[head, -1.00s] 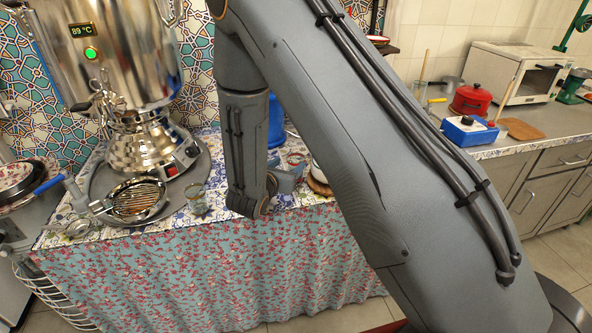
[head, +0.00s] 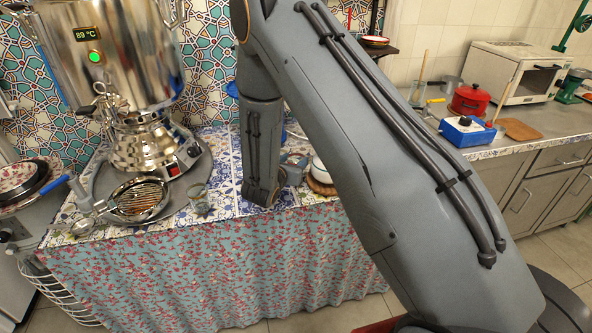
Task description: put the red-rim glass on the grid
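The round metal grid (head: 140,198) sits in a dish under the samovar's tap, at the left of the cloth-covered table. A clear glass (head: 198,200) stands just right of the grid; its rim colour is too small to tell. My gripper (head: 294,168) is low over the table, right of that glass, mostly behind my wrist. Its fingertips are not clear, so I cannot tell whether it is open or holds anything. I cannot make out a red-rimmed glass now; the area by the gripper is partly hidden.
The large samovar (head: 112,60) stands on a round tray behind the grid. A white pot (head: 321,171) on a wooden trivet is right of my gripper. A blue item shows behind my arm. Patterned tabletop lies clear between the glass and my wrist.

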